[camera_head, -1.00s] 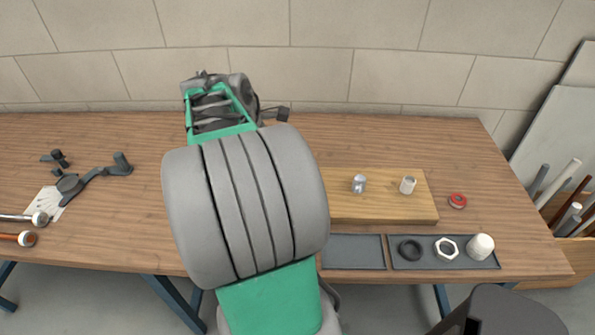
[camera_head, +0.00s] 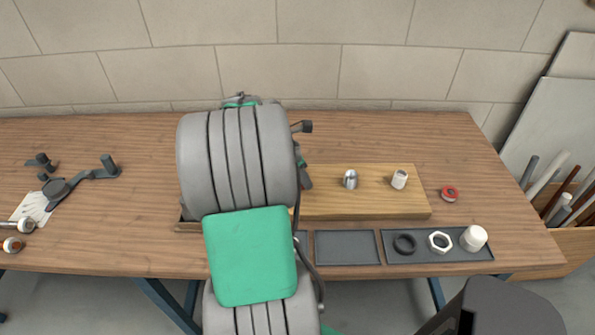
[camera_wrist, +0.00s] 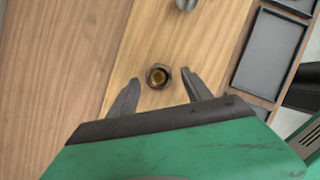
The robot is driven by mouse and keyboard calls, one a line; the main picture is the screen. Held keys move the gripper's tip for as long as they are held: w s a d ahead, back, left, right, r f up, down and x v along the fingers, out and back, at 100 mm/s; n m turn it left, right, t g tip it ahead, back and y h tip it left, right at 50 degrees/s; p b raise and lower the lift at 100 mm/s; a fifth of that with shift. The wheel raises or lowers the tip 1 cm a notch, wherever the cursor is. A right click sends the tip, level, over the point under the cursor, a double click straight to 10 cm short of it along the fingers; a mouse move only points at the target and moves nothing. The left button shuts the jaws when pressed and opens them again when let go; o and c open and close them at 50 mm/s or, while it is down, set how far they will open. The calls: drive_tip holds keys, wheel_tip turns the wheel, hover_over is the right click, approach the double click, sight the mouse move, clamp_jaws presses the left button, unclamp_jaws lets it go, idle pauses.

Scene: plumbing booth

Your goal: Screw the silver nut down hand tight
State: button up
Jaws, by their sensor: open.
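A silver-grey hex nut (camera_wrist: 160,76) with a brass-coloured centre shows in the wrist view, on the wooden board (camera_wrist: 128,62). I cannot tell how far down it sits. My gripper (camera_wrist: 161,77) is open, with one finger on each side of the nut and a gap to both. Its height above the nut is unclear. In the head view my arm hides the nut and most of the gripper. A silver fitting (camera_head: 350,180) stands upright farther right on the board, and its edge shows at the top of the wrist view (camera_wrist: 186,4).
A white fitting (camera_head: 399,179) stands on the board's right part. A red ring-shaped item (camera_head: 450,194) lies right of the board. The tray (camera_head: 388,257) in front holds a black ring (camera_head: 404,244), a white nut (camera_head: 440,242) and a white cap (camera_head: 473,238). The table's back is clear.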

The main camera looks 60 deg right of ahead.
clamp_jaws()
idle(0.4)
drive_tip(key=shift+w+d+m+g+y+p, duration=0.15)
drive_tip(key=shift+m+g+y+p, duration=0.3)
drive_tip(key=shift+m+p, duration=1.05)
drive_tip(key=shift+m, duration=0.5)
drive_tip(key=shift+y+p, duration=0.25)
drive_tip(key=shift+p, duration=0.1)
drive_tip(key=shift+w+d+m+g+y+p, duration=0.15)
drive_tip(key=shift+m+g+y+p, duration=0.3)
drive_tip(key=shift+m+p, duration=0.9)
drive_tip(key=shift+f+m+b, duration=0.1)
drive_tip(key=shift+m+b, duration=0.2)
drive_tip(key=shift+m, duration=0.25)
unclamp_jaws()
drive_tip(key=shift+o, duration=0.2)
